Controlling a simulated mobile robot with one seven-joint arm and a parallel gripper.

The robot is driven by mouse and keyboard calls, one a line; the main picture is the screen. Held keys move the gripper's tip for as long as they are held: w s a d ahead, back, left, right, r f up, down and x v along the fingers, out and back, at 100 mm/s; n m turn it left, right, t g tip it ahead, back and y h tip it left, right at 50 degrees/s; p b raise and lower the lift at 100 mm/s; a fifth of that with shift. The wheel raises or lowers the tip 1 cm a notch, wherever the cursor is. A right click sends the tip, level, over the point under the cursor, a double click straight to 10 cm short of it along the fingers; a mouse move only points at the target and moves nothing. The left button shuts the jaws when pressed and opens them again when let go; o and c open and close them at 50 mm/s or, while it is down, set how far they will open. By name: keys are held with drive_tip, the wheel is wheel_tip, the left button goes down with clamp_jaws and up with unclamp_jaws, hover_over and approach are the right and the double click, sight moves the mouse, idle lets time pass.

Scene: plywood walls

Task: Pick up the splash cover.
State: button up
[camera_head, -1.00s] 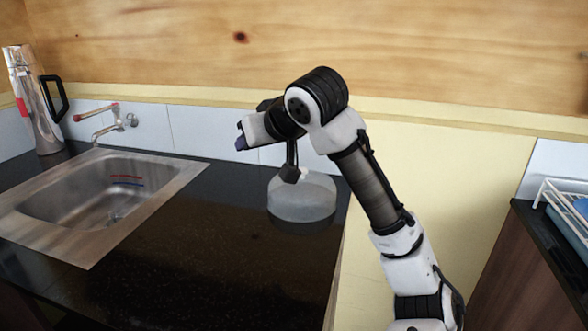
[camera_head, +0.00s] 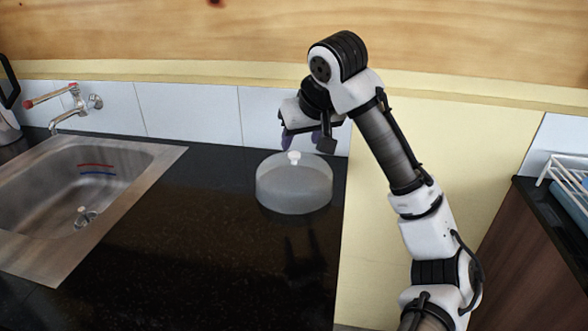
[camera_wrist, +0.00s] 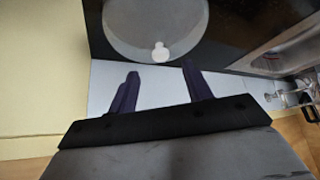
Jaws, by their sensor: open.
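The splash cover (camera_head: 293,188) is a translucent grey dome with a small white knob on top. It stands on the black counter near the counter's right end. In the wrist view the cover (camera_wrist: 150,28) is at the top middle, with its white knob just beyond the fingertips. My gripper (camera_head: 300,138) is above and slightly behind the cover, apart from it. In the wrist view my gripper (camera_wrist: 160,75) shows two dark purple fingers spread apart with nothing between them.
A steel sink (camera_head: 85,190) with a wall tap (camera_head: 75,105) is set in the counter at left. The black counter (camera_head: 190,245) is clear between sink and cover. A tiled wall (camera_head: 195,112) runs close behind. A white rack (camera_head: 570,180) stands on a separate unit at right.

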sight(295, 154)
drive_tip(key=shift+p+x, duration=0.4)
drive_tip(key=shift+x, duration=2.6)
drive_tip(key=shift+s, duration=0.1)
clamp_jaws()
